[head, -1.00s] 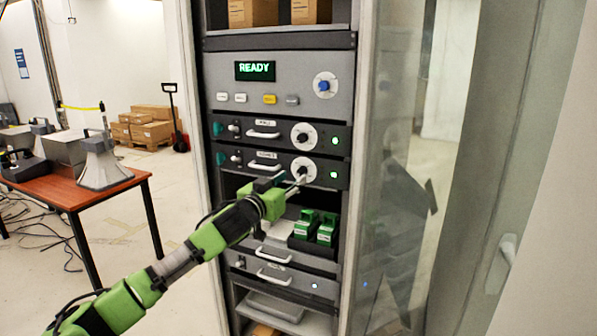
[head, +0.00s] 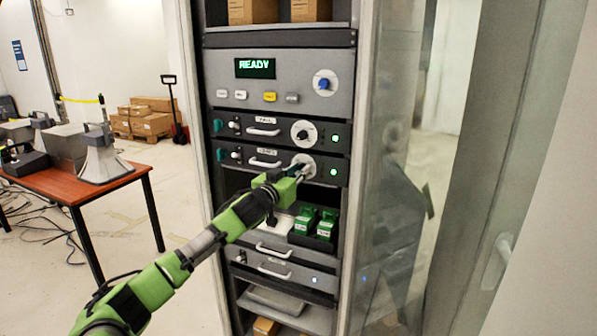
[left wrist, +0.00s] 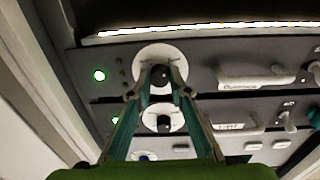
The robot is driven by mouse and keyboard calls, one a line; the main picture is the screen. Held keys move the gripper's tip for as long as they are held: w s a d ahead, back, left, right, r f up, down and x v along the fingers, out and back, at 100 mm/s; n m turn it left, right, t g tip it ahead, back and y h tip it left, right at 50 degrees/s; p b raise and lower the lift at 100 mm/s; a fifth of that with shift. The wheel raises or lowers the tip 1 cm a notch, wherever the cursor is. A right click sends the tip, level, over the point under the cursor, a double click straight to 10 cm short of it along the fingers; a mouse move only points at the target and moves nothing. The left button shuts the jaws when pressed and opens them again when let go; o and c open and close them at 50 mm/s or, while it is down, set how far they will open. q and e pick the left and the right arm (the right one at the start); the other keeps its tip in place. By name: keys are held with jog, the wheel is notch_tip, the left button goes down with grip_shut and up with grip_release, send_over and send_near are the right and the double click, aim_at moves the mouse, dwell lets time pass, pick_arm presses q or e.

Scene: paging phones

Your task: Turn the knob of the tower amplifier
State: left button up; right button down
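The rack holds two similar amplifiers, each with a white round dial and a dark knob; their small labels are too blurred to read surely. My left gripper (head: 303,171) is at the dial of the lower amplifier (head: 336,173). In the left wrist view, the dark knob (left wrist: 161,76) sits between the two fingertips (left wrist: 160,82), which close in on both its sides with no clear gap. The fingers partly cover this dial in the head view. The upper amplifier's knob (head: 303,134) is free. My right gripper is not in view.
Above is a grey panel with a READY display (head: 255,68), several buttons and a blue knob (head: 323,83). Green blocks (head: 316,222) lie below the gripper. An open glass door (head: 395,200) stands right of the rack. A table (head: 75,187) with horns is at the left.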

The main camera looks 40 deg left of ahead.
pick_arm(q)
grip_shut()
jog(key=shift+m, duration=0.4)
jog(key=m+p, duration=0.1)
jog(key=m, duration=0.1)
jog(key=shift+r+m+p, duration=0.1)
jog(key=shift+m+p, duration=0.25)
jog(key=shift+m, duration=0.05)
jog(key=m+p, duration=0.1)
jog(key=m, duration=0.4)
jog(key=shift+p, duration=0.4)
jog(key=shift+d+m+g+p, duration=0.15)
jog(key=shift+m+p, duration=0.45)
jog(key=shift+m, duration=1.6)
jog(key=shift+a+m+g+p, duration=0.15)
jog(key=shift+m+p, duration=0.4)
jog(key=shift+m, duration=1.65)
jog(key=shift+d, duration=0.1)
